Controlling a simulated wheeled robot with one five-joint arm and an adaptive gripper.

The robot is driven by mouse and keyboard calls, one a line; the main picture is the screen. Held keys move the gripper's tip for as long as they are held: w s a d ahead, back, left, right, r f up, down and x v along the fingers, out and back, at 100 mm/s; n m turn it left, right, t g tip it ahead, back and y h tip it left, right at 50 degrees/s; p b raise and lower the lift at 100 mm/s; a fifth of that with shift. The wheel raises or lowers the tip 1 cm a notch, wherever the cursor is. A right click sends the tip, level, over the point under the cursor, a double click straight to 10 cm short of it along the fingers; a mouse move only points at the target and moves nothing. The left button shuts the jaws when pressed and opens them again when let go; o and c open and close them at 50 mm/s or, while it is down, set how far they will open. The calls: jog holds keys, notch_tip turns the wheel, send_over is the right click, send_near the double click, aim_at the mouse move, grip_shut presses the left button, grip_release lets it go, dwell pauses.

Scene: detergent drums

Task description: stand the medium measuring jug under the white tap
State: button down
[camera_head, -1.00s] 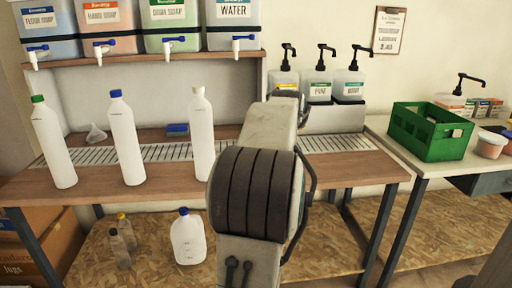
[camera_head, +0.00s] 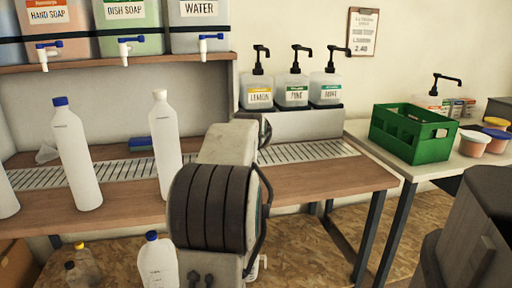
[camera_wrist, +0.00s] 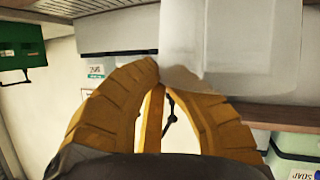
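My gripper (camera_wrist: 160,72) shows in the wrist view, its ribbed yellow fingers converging with the tips almost together. A pale, wide vessel, seemingly the measuring jug (camera_wrist: 235,45), fills the top middle, cut off by the frame. Its edge lies at the fingertips and covers part of the right one, so the gripper looks shut on its wall. Its size marks do not show. In the head view my arm hides gripper and jug. Pale taps with blue levers hang under the tanks at upper left: the water tap (camera_head: 208,42), the dish soap tap (camera_head: 124,48) and the hand soap tap (camera_head: 44,54).
White bottles (camera_head: 76,155) (camera_head: 166,145) stand on the bench left of my arm. Pump bottles (camera_head: 292,88) stand on a riser behind. A green crate (camera_head: 410,135) and tubs (camera_head: 474,142) are on the right table. The bench's right end (camera_head: 345,178) is clear.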

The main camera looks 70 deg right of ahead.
jog(key=shift+f+b, duration=0.85)
jog(key=shift+f, duration=0.7)
jog(key=c, duration=1.4)
grip_release()
jog(key=shift+p+v, duration=3.25)
jog(key=shift+v, duration=2.8)
